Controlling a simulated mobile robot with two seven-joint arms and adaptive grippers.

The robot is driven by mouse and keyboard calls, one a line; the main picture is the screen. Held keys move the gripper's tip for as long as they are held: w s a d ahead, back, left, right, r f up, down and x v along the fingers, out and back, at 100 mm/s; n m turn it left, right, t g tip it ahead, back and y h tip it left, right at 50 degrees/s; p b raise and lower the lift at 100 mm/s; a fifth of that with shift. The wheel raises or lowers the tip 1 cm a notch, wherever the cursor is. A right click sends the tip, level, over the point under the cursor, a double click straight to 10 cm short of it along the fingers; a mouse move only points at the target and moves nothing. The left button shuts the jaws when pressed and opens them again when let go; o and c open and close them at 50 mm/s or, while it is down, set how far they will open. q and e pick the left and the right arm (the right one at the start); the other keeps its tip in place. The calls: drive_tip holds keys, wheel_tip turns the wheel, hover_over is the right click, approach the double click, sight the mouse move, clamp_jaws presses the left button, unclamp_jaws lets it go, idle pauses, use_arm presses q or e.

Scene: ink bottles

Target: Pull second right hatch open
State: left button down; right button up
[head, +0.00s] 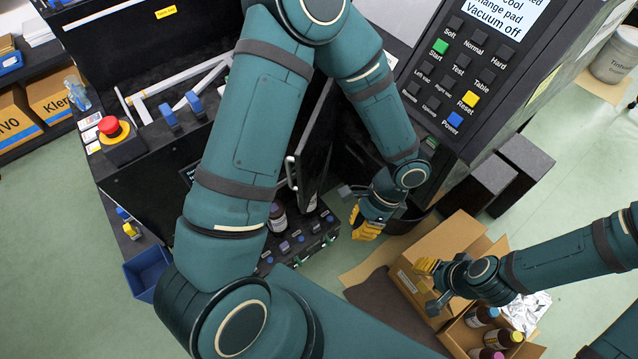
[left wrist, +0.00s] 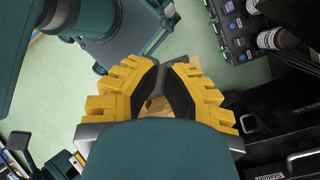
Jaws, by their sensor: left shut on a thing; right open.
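A black hatch panel (head: 318,140) with a pale bar handle (head: 292,172) stands out from the black machine, swung open. Part of it is hidden behind my left arm. A black panel with a pale handle (left wrist: 303,157) shows at the lower right of the left wrist view. My left gripper (head: 366,228) is right of the hatch, apart from its handle. My right gripper (head: 430,284) is open above the cardboard boxes at the lower right.
A black case (head: 300,246) with bottles lies below the hatch. An open cardboard box (head: 418,290) and a box of ink bottles (head: 462,335) sit under my right gripper. The control panel (head: 470,70) rises at the upper right. Green floor (head: 575,190) is clear at right.

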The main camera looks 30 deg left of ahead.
use_arm(q)
drive_tip(key=w+a+r+m+t+y+b, duration=0.1)
drive_tip(key=w+a+r+m+t+y, duration=0.25)
drive_tip(key=w+r+y, duration=0.3)
drive_tip(key=b, duration=0.3)
approach(303, 187)
drive_tip(key=shift+g, duration=0.35)
drive_tip(key=shift+w+x, duration=0.2)
drive_tip(key=shift+x, duration=0.95)
drive_tip(key=shift+w+x, duration=0.15)
drive_tip(key=shift+x, duration=0.95)
drive_tip(key=shift+w+x, duration=0.2)
drive_tip(key=shift+x, duration=0.95)
drive_tip(key=shift+s+d+f, duration=0.1)
drive_tip(key=shift+s+f, duration=0.05)
drive_tip(key=shift+f, duration=0.05)
